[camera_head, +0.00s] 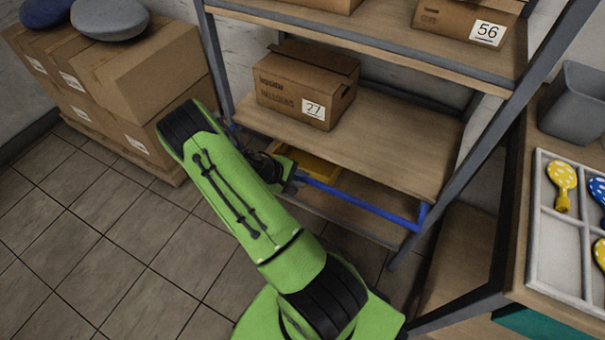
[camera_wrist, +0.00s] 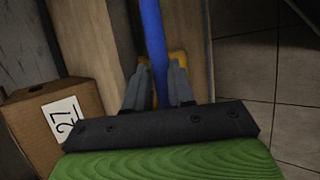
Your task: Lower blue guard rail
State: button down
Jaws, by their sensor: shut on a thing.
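The blue guard rail (camera_head: 364,202) runs along the front of the shelf unit, just below the front edge of the middle shelf board. Its right end meets a short blue side arm near the right post. My gripper (camera_head: 298,180) is at the left part of the rail, mostly hidden by my green arm in the head view. In the wrist view the rail (camera_wrist: 152,40) passes between the two fingers of my gripper (camera_wrist: 160,88), which are shut on it.
A box marked 27 (camera_head: 307,85) sits on the middle shelf (camera_head: 400,150). A yellow item (camera_head: 316,168) lies below it, behind the rail. Stacked cartons (camera_head: 140,85) stand at the left.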

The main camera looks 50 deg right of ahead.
jog(key=f+h, duration=0.1)
jog(key=f, duration=0.1)
jog(key=a+f+m+h, duration=0.1)
jog(key=f+h, duration=0.1)
jog(key=shift+s+b, duration=0.15)
jog(key=shift+b, duration=0.2)
jog(key=shift+d, duration=0.1)
jog(key=c, duration=1)
grip_release()
jog(key=shift+d, duration=0.15)
jog(key=shift+o, duration=0.2)
jog(key=shift+r, duration=0.1)
jog(key=p+v, duration=0.4)
jog(key=v, duration=1.1)
jog(key=shift+a, duration=0.45)
